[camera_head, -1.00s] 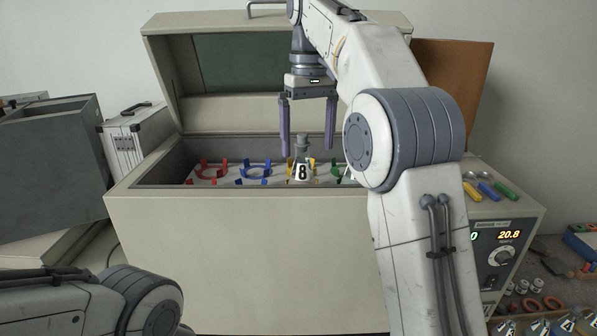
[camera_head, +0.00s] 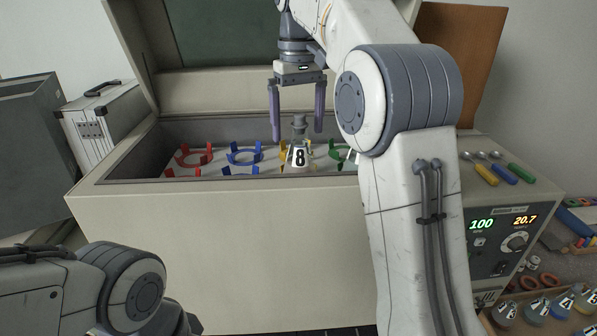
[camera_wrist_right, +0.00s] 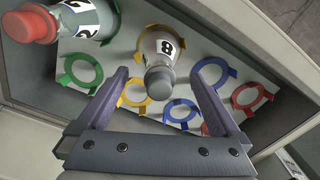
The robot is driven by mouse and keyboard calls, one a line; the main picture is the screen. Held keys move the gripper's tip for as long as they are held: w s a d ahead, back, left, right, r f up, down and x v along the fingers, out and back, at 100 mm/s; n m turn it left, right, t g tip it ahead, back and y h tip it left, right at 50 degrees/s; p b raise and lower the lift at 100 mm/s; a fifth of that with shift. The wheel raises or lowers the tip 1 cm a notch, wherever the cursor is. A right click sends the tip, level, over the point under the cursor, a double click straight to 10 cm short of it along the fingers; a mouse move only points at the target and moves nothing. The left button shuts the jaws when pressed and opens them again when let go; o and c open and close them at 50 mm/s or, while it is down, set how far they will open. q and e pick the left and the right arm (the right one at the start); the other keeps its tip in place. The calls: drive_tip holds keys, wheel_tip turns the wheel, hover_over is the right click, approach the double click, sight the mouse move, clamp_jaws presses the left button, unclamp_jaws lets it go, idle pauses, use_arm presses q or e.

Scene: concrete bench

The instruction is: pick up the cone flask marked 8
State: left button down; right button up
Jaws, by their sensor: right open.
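The cone flask marked 8 (camera_head: 299,157) is clear with a grey stopper and a white label. It stands in a yellow clamp ring inside the open box (camera_head: 220,190). In the right wrist view the flask (camera_wrist_right: 161,55) shows between and beyond the fingers, its stopper toward the camera. My right gripper (camera_head: 297,137) is open and empty, pointing down over the box. In the head view its fingers show either side of the flask's neck; contact is not visible. My left gripper is out of view; only part of my left arm shows at lower left.
A flask with a red stopper (camera_wrist_right: 42,25) stands left of flask 8 in the right wrist view. Red (camera_head: 190,156), blue (camera_head: 245,154) and green clamp rings fill the box floor.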

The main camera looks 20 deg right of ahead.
sight(300, 146)
drive_tip(key=shift+s+f, duration=0.2)
drive_tip(key=shift+f, duration=2.35)
drive_tip(key=shift+d, duration=0.1)
clamp_jaws()
